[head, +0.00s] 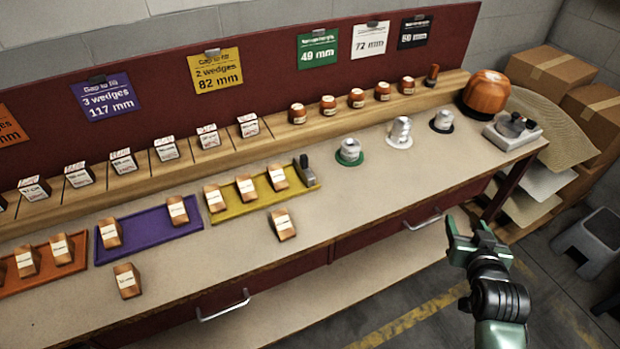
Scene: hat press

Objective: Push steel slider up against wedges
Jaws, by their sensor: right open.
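A grey steel slider (307,175) with a dark upright knob stands at the right end of the yellow tray (233,210). Several wooden wedges with white labels are in view, three of them in this tray: a left one (215,198), a middle one (246,187) and a right one (278,177). Gaps show between them. The slider is just right of the right wedge; I cannot tell if they touch. My right gripper (468,230) is open and empty, off the bench's front edge, well right of the slider. My left gripper is out of view.
Loose wedges lie in front of the yellow tray (283,224) and the purple tray (150,232). An orange tray (45,276) is at far left. A wooden shelf (330,120) with blocks runs behind. Weights (349,152) stand to the right. The bench's front right is clear.

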